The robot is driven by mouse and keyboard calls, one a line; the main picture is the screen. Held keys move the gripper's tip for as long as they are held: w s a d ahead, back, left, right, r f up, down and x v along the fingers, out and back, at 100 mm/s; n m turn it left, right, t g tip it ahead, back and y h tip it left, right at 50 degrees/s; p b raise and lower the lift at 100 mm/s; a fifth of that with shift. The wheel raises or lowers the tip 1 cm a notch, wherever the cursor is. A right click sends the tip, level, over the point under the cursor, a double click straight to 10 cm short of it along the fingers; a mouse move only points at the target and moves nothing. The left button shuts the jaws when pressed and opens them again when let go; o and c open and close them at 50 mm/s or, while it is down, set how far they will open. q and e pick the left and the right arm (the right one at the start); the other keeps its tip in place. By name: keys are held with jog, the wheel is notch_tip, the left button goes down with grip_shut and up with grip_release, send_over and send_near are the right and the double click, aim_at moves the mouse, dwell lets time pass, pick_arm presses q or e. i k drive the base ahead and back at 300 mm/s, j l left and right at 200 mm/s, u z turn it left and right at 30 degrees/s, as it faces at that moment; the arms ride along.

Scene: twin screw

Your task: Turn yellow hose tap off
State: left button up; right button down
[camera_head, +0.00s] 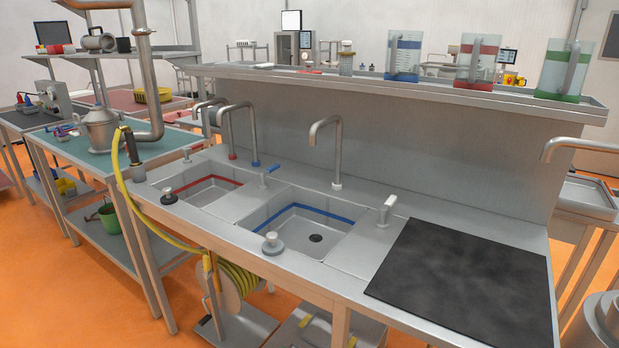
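A yellow hose (118,165) loops up at the left end of the steel sink counter, beside a dark-handled nozzle (135,158). It runs down along the counter's front to a hose reel (232,291) under the counter. A small yellow upright part (207,264) shows at the reel's left; I cannot tell if it is the hose tap or its position. Neither of my grippers is in view.
The counter holds a red-lined basin (208,191), a blue-lined basin (312,224), tall spouts and a black mat (462,276). A raised shelf (330,79) carries several jugs. A teal-topped table (78,152) stands left. Orange floor (100,290) is open at front left.

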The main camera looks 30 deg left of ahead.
aim_at(208, 273)
jog(key=u, duration=1.75)
